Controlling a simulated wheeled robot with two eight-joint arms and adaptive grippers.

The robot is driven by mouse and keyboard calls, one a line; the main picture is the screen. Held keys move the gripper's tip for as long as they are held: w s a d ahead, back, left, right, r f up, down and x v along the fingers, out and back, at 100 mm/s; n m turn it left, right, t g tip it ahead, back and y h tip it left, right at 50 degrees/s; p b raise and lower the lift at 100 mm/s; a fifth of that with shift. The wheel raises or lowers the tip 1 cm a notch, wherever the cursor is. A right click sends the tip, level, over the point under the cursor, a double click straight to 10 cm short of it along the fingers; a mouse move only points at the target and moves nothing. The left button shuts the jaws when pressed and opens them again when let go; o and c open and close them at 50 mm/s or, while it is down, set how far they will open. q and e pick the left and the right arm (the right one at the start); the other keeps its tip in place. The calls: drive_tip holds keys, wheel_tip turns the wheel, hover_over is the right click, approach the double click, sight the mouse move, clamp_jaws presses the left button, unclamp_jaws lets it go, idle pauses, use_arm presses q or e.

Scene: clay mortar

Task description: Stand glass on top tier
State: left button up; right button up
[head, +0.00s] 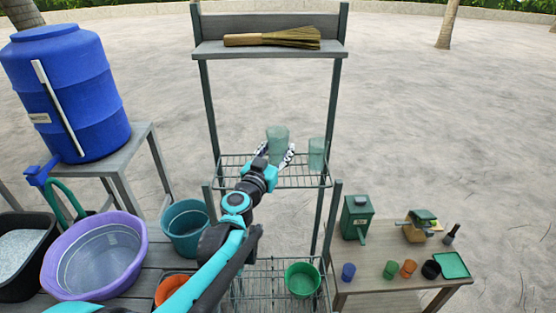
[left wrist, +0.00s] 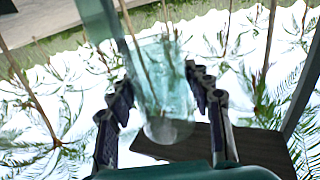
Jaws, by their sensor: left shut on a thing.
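My left gripper (head: 276,155) is shut on a pale green see-through glass (head: 278,136), at the upper wire tier (head: 290,183) of the rack. The glass looks upright in the head view. In the left wrist view the glass (left wrist: 165,85) sits between the two dark fingers of my left gripper (left wrist: 166,88). I cannot tell whether its base touches the wires. A second similar glass (head: 317,154) stands on the right side of that tier. My right gripper is not in view.
A wooden shelf (head: 270,49) above holds a straw broom (head: 272,38). Rack posts flank the tier. A green bowl (head: 302,279) sits on the lower wire tier (head: 262,292). A low table (head: 395,288) with cups is at right; a blue barrel (head: 70,90) and tubs are at left.

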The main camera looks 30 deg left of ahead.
use_arm(q)
drive_tip(key=w+a+f, duration=0.1)
drive_tip(key=w, duration=0.1)
drive_tip(key=w+a+f+b, duration=0.1)
drive_tip(key=w+a+f, duration=0.1)
drive_tip(key=w, duration=0.1)
drive_tip(key=w+a+f+b, duration=0.1)
drive_tip(key=w+f, duration=0.1)
drive_tip(key=shift+w+a+f, duration=0.15)
drive_tip(key=shift+w+f, duration=0.05)
drive_tip(key=shift+w, duration=0.1)
wheel_tip(320, 180, down, 3)
drive_tip(key=shift+f+b, duration=0.1)
drive_tip(key=shift+b, duration=0.5)
drive_tip(key=shift+f, duration=0.4)
drive_tip(key=shift+s+r, duration=0.1)
drive_tip(key=o, duration=1.4)
drive_tip(key=shift+f, duration=0.2)
